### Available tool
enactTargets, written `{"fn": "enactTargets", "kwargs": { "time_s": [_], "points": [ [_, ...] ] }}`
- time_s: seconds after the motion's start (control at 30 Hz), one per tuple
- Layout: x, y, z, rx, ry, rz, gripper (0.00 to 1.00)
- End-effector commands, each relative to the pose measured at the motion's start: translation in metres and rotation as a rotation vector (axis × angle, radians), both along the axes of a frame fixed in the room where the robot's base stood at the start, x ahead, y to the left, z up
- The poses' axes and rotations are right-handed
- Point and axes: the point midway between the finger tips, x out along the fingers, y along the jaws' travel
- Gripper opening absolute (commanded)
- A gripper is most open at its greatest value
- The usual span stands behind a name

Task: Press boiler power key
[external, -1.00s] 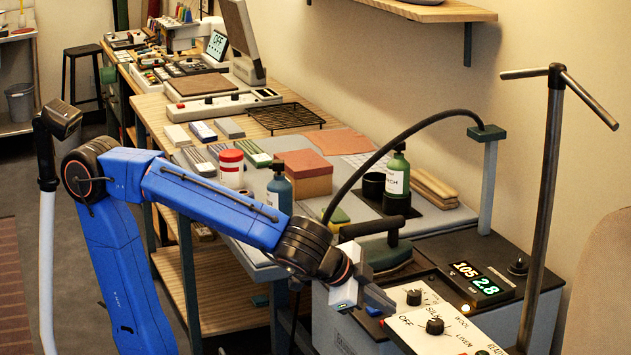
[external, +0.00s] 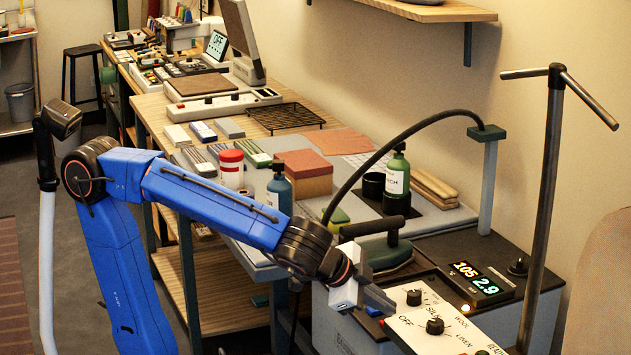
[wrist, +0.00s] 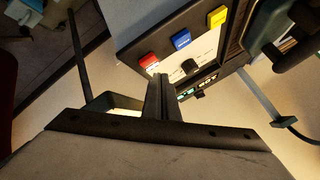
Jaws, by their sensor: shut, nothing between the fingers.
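My gripper (external: 387,306) is shut and empty, at the left edge of the white control panel (external: 408,338) in the external view. In the wrist view its closed fingers (wrist: 160,77) point toward a panel with a red key (wrist: 148,59), a blue key (wrist: 181,39) and a yellow key (wrist: 217,17). The fingertips appear just below the red key; I cannot tell whether they touch anything. The key labels are too small to read, so I cannot tell which is the boiler power key. A blue key (external: 373,311) shows beside the fingers in the external view.
A lit display (external: 478,278) reads 105 and 2.9. Black knobs (external: 435,326) stand on the panel. An iron (external: 387,252) rests behind my gripper, with a hose (external: 375,160) arching above. A metal stand (external: 541,200) rises at right. Bottles and boxes crowd the table.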

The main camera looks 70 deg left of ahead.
Motion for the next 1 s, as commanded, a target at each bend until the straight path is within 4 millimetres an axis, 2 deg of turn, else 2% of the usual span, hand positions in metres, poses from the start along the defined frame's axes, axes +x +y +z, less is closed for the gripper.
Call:
{"fn": "enactTargets", "kwargs": {
  "time_s": [0.27,1.0],
  "points": [
    [0.000,0.000,-0.008,0.000,0.000,0.000,0.00],
    [0.000,0.000,-0.011,0.000,0.000,0.000,0.00]
  ]
}}
